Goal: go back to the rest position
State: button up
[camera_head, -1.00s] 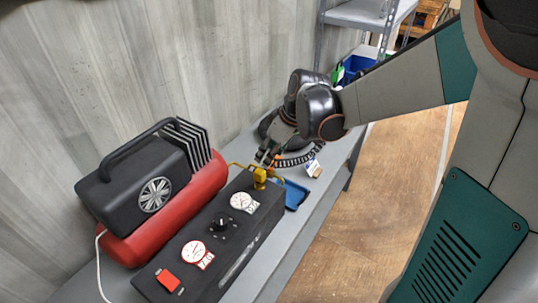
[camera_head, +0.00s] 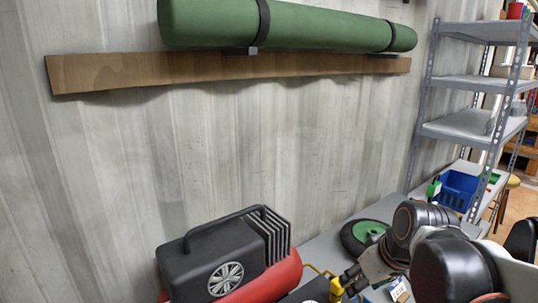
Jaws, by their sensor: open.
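My gripper (camera_head: 346,282) is at the bottom of the head view, right of the compressor and beside the yellow fitting (camera_head: 336,290). It is open, and I see nothing held in it. The view cuts off much of the area below it. My arm comes in from the lower right corner.
A black and red compressor (camera_head: 222,262) stands left of the gripper. A green-hubbed wheel (camera_head: 368,231) lies on the grey bench (camera_head: 325,243) behind it. A metal shelf (camera_head: 470,127) and blue bin (camera_head: 458,189) stand right. A green roll (camera_head: 320,27) hangs on the wall above.

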jog(key=s+f+m+t+h+b, duration=0.1)
jog(key=s+f+m+t+b, duration=0.1)
jog(key=s, duration=0.8)
jog(key=shift+s+a+f+m+b, duration=0.2)
jog(key=shift+s+a+m+b, duration=0.15)
jog(key=shift+m+b, duration=0.5)
